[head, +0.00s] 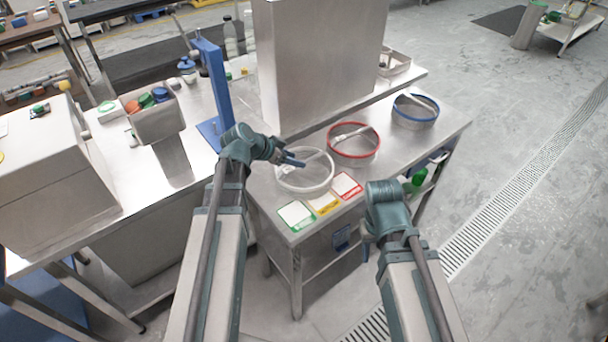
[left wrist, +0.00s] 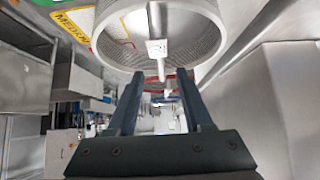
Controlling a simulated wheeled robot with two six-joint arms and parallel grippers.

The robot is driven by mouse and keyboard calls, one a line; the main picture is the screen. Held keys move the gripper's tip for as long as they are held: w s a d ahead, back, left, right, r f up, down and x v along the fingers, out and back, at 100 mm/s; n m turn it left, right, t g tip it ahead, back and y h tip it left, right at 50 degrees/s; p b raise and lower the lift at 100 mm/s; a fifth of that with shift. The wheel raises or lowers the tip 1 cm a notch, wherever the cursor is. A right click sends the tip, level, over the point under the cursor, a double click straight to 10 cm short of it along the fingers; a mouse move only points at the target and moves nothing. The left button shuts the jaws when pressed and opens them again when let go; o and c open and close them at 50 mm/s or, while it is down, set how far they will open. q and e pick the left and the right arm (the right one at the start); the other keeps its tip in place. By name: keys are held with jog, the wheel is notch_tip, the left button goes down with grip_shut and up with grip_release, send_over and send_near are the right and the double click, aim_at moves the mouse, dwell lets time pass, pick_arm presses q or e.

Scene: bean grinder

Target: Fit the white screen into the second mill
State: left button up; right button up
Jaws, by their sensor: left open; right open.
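The white screen (head: 304,187) is a round ring with a mesh floor and a bar handle across it. It lies at the left end of a steel bench, by the coloured cards. It also shows at the top of the left wrist view (left wrist: 101,38). My left gripper (head: 298,160) is open and empty over the screen; in the left wrist view its fingers (left wrist: 156,76) point towards the bar, apart from it. My right gripper (head: 366,250) hangs low at the bench's front, mostly hidden behind its wrist. A steel machine with a hopper (head: 155,125) stands left; I cannot tell which mill is second.
A red-rimmed screen (head: 354,156) and a blue-rimmed screen (head: 415,121) lie further right on the bench. Green (head: 296,216), yellow (head: 323,203) and red (head: 346,185) cards line the front edge. A tall steel cabinet (head: 315,65) and a blue post (head: 215,85) stand behind.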

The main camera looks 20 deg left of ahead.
pick_arm(q)
jog(key=b+x, duration=0.1)
jog(key=x, duration=0.2)
jog(key=shift+w+f+b, duration=0.15)
jog(key=shift+f+b, duration=0.05)
jog(key=shift+b, duration=0.15)
jog(key=shift+r, duration=0.1)
grip_shut()
dwell(0.9)
